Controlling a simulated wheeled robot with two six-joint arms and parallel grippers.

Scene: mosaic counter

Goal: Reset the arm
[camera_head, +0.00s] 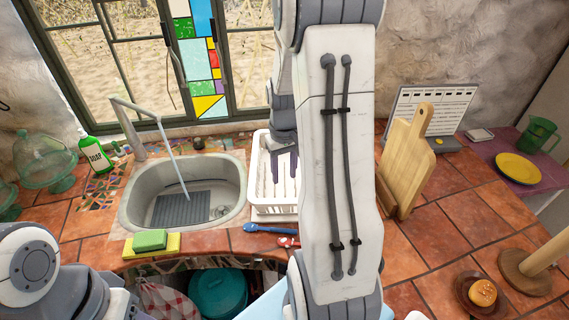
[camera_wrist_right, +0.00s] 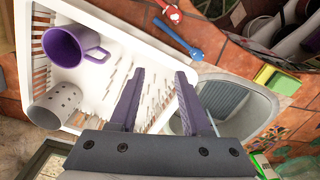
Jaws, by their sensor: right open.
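My right arm fills the middle of the head view. Its gripper (camera_head: 284,166) hangs over the white dish rack (camera_head: 274,209), partly hidden behind my own arm. In the right wrist view the right gripper (camera_wrist_right: 160,76) is open, with nothing between its fingers. The rack (camera_wrist_right: 113,20) lies below it there and holds a purple mug (camera_wrist_right: 62,47) and a perforated grey cup (camera_wrist_right: 55,107). Both are apart from the fingers. Of my left arm only a rounded link shows at the lower left of the head view; its gripper is out of view.
The sink (camera_head: 132,206) with running water is left of the rack. A green sponge (camera_head: 150,240), a blue brush (camera_head: 270,229) and a soap bottle (camera_head: 95,155) are nearby. A cutting board (camera_head: 404,170) stands upright at right. Tiles right of my arm are mostly clear.

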